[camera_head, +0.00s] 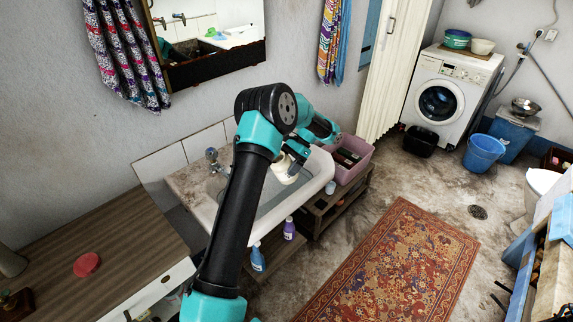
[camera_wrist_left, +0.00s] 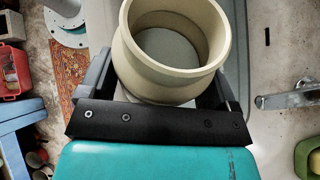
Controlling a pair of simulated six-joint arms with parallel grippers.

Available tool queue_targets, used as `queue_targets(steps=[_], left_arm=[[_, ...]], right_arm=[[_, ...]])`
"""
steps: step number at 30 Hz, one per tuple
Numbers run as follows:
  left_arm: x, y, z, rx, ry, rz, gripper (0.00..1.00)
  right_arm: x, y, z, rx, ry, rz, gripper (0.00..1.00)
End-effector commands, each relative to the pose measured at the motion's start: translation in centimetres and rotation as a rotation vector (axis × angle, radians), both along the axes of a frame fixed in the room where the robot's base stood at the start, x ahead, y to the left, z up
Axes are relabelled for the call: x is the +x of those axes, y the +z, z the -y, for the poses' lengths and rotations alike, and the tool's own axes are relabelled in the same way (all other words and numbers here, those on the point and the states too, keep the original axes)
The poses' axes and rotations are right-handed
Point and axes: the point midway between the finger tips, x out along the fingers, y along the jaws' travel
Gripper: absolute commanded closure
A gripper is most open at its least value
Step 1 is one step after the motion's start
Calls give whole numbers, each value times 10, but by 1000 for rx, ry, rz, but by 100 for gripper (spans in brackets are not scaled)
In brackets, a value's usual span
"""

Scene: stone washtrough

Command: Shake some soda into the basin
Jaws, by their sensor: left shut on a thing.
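My left gripper (camera_head: 294,163) is shut on a cream-coloured round container (camera_head: 284,173), held over the white basin (camera_head: 318,180) in the head view. In the left wrist view the container (camera_wrist_left: 175,85) sits between the two dark fingers, with its wide round mouth facing the camera. Its inside looks grey; I cannot tell whether that is powder or the bottom. My left arm hides part of the basin. I cannot make out my right gripper.
A tap (camera_head: 212,156) stands at the basin's back left, and also shows in the left wrist view (camera_wrist_left: 290,98). A pink tub (camera_head: 358,163) is to the right. A wooden counter (camera_head: 120,235) with a red round object (camera_head: 87,264) is at the left. Bottles stand below the basin.

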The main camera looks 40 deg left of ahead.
Motion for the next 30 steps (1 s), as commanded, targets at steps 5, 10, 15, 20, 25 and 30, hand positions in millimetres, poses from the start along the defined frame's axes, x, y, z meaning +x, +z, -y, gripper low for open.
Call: queue_targets(steps=[5, 10, 15, 20, 25, 30], left_arm=[[-1, -6, 0, 91, -2, -122, 55], [-3, -12, -2, 181, 0, -239, 55], [-4, -14, -3, 235, 0, -307, 55], [-4, -14, -4, 246, 0, -319, 55], [-4, -14, -4, 245, 0, -319, 55], [-4, -14, -4, 245, 0, -319, 55]], right_arm=[[0, 0, 0, 0, 0, 0, 0], [0, 0, 0, 0, 0, 0, 0], [0, 0, 0, 0, 0, 0, 0], [0, 0, 0, 0, 0, 0, 0], [0, 0, 0, 0, 0, 0, 0], [0, 0, 0, 0, 0, 0, 0]])
